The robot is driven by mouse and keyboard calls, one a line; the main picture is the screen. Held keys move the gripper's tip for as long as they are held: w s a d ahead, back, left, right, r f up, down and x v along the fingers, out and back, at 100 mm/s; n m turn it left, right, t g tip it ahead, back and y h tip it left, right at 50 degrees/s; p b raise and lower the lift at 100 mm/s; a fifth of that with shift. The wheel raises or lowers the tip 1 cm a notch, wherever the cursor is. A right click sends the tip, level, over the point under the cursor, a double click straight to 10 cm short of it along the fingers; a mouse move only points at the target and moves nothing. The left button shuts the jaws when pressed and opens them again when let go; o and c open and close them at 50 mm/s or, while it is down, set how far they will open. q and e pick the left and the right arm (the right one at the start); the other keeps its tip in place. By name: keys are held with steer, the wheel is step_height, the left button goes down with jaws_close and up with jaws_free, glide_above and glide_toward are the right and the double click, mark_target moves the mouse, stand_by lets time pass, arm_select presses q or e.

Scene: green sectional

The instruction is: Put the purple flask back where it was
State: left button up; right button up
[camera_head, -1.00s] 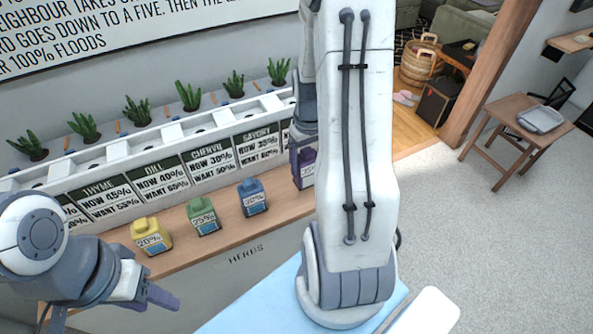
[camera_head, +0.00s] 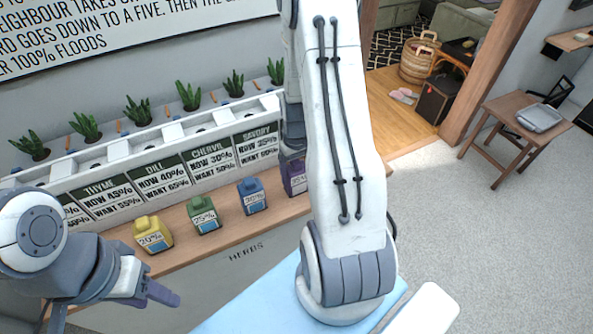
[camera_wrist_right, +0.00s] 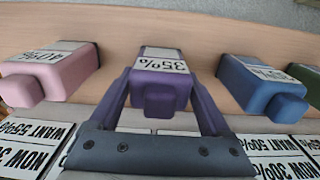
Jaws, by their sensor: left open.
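The purple flask (camera_head: 296,178), with a 35% label, is at the right end of the visible flask row, partly hidden behind my right arm. In the right wrist view the purple flask (camera_wrist_right: 160,90) sits between the two fingers of my right gripper (camera_wrist_right: 160,78), which look closed against its sides. It is over the wooden ledge (camera_wrist_right: 205,35), between the pink flask (camera_wrist_right: 60,72) and the blue flask (camera_wrist_right: 262,85). I cannot tell whether its base touches the ledge. My left gripper (camera_head: 150,288) is open and empty, in front of the counter at lower left.
A yellow flask (camera_head: 152,233), a green flask (camera_head: 203,214) and the blue flask (camera_head: 252,196) stand on the ledge. Behind them runs a white planter with price signs (camera_head: 161,177) and small plants. A light blue surface (camera_head: 250,305) lies under my right arm.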

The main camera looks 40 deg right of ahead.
steer(key=shift+o, duration=0.9)
step_height(320, 180, up, 12)
steer(key=shift+r+b, duration=0.2)
steer(key=shift+b, duration=0.2)
steer(key=s+a+r+n, duration=0.2)
steer(key=a+n, duration=0.1)
steer(key=a, duration=0.8)
steer(key=s+a+r+n, duration=0.2)
steer(key=a+r, duration=0.1)
steer(key=a, duration=0.8)
steer(key=s+a+n+y, duration=0.1)
steer(key=s+a+n, duration=0.3)
steer(key=s+a, duration=0.5)
steer(key=s+r, duration=0.1)
steer(key=s, duration=0.2)
steer(key=shift+s+n, duration=0.15)
steer(key=shift+n, duration=0.25)
steer(key=shift+d, duration=0.15)
